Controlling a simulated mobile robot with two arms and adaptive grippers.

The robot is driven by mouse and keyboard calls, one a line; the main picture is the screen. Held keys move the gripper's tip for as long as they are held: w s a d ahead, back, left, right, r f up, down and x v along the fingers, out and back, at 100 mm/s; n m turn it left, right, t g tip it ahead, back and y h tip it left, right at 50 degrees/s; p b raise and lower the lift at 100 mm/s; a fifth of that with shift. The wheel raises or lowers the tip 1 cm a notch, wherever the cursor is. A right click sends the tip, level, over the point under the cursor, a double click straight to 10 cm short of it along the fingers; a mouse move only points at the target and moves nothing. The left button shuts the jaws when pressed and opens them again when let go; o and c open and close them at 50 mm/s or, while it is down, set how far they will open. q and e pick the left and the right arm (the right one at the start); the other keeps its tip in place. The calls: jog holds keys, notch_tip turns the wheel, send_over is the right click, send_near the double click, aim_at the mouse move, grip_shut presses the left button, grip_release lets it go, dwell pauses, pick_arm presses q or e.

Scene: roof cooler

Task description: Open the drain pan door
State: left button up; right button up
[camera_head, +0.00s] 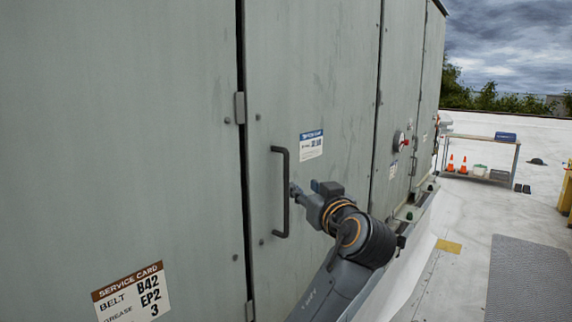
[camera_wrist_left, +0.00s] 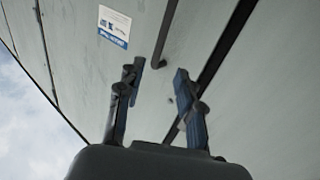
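The grey door panel (camera_head: 310,80) with a dark vertical bar handle (camera_head: 285,192) is closed, flush with the panels beside it. My left gripper (camera_head: 294,190) is just right of the handle at about its mid-height in the head view. In the left wrist view the two fingers of my left gripper (camera_wrist_left: 158,72) are apart, with nothing between their pads. The handle (camera_wrist_left: 167,32) shows there beyond and roughly between the fingertips. I cannot tell whether a finger touches it. A blue-and-white label (camera_head: 311,145) is on the door. My right gripper is not in view.
A hinge (camera_head: 240,108) sits on the seam left of the handle. A service card (camera_head: 132,291) is on the left panel. A red-handled switch (camera_head: 400,141) is farther right. A cart (camera_head: 480,138) with cones stands in the distance. Roof floor right of my arm is mostly clear.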

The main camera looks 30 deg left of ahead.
aim_at(288, 172)
pick_arm(q)
jog(key=p+x, duration=0.3)
jog(key=x, duration=0.3)
jog(key=p+x, duration=0.3)
jog(key=x, duration=0.3)
jog(key=shift+w+a+r, duration=0.2)
jog(key=shift+w+a, duration=0.1)
jog(key=shift+w+a+f, duration=0.15)
jog(key=shift+w+a, duration=0.15)
jog(key=shift+a, duration=0.1)
grip_shut()
